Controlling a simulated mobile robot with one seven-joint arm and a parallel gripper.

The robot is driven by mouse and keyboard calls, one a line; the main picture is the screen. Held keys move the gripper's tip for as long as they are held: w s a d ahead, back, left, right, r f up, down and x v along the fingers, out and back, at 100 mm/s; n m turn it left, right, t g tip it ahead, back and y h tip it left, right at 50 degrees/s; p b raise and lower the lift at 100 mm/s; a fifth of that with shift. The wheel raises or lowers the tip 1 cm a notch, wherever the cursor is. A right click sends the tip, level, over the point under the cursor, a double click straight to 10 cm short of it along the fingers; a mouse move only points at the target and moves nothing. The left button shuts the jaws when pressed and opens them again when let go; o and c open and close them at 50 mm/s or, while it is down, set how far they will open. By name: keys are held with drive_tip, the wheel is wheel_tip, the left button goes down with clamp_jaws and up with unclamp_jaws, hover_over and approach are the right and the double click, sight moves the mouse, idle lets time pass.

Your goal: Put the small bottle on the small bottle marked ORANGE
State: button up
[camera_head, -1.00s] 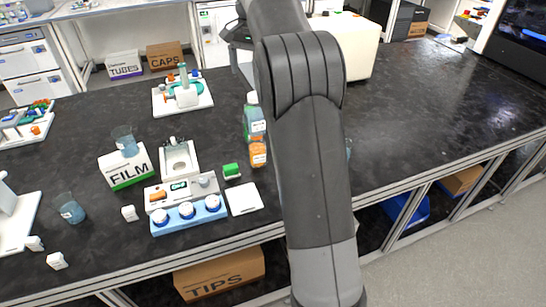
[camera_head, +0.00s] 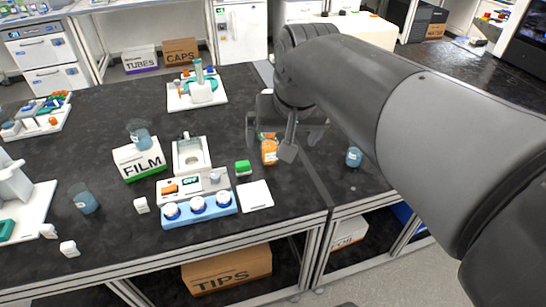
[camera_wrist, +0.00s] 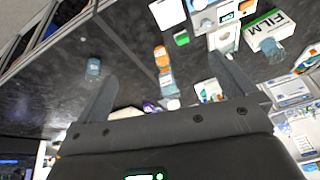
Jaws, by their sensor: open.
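An orange bottle (camera_head: 269,152) stands on the black bench behind the white square pad; in the wrist view it is near the top centre (camera_wrist: 162,56). Its label is too small to read. A blue-teal bottle (camera_wrist: 167,79) is right beside it, with a white-topped item (camera_wrist: 171,103) beyond; in the head view my gripper mostly hides these. My gripper (camera_head: 270,148) is open and empty, pointing down over this group. In the wrist view its fingers (camera_wrist: 165,72) are spread on either side of the row; contact with any bottle is not visible.
A blue beaker (camera_head: 354,157) stands alone to the right. A green block (camera_head: 243,167), scale (camera_head: 196,185), blue rack (camera_head: 200,212) with white-capped items and FILM box (camera_head: 139,160) stand to the left. The white pad (camera_head: 255,195) lies near the front edge.

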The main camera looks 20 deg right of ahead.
drive_tip(key=s+a+f+n+t, duration=0.1)
drive_tip(key=s+f+n, duration=0.1)
drive_tip(key=s+f, duration=0.4)
drive_tip(key=shift+s+f, duration=0.2)
drive_tip(key=shift+s, duration=0.9)
